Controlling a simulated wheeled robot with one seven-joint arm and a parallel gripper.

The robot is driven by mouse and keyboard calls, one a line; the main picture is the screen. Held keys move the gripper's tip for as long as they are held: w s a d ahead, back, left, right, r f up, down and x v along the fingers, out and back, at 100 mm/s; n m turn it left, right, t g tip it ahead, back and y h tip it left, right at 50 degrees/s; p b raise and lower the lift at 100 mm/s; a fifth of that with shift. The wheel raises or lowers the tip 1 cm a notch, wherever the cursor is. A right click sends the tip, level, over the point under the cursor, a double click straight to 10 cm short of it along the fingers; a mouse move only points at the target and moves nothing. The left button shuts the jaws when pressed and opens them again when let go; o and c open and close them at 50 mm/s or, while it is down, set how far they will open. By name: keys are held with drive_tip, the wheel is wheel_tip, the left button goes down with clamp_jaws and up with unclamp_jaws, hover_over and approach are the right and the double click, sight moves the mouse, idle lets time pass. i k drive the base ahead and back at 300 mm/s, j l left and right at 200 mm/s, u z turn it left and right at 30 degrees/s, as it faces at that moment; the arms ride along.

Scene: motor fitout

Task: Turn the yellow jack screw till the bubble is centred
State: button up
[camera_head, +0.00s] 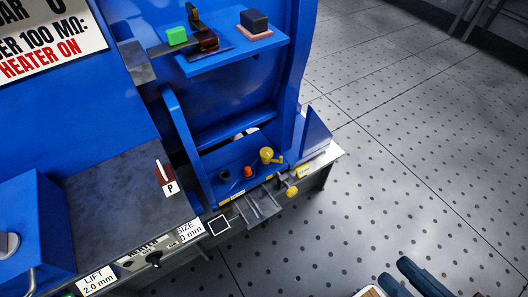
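Two yellow parts show at the near end of the blue machine. One is a yellow upright cylinder with a side knob (266,155) on the blue floor between the machine's side plates. The other is a small yellow knob (291,191) at the outer edge of the base. I cannot tell which is the jack screw. No bubble can be made out. My gripper is not clearly in view, and nothing is seen touching either yellow part.
A blue shelf (222,62) above holds a green block (177,36) and a dark block (254,21). An orange cap (248,171) stands near the cylinder. Grey prongs (259,207) jut from the base. Dark blue rounded bars (424,276) show at the bottom. The dotted floor (400,160) at right is clear.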

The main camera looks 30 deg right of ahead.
sight(266, 153)
drive_tip(key=i+l+u, duration=0.45)
drive_tip(key=i+l, duration=0.5)
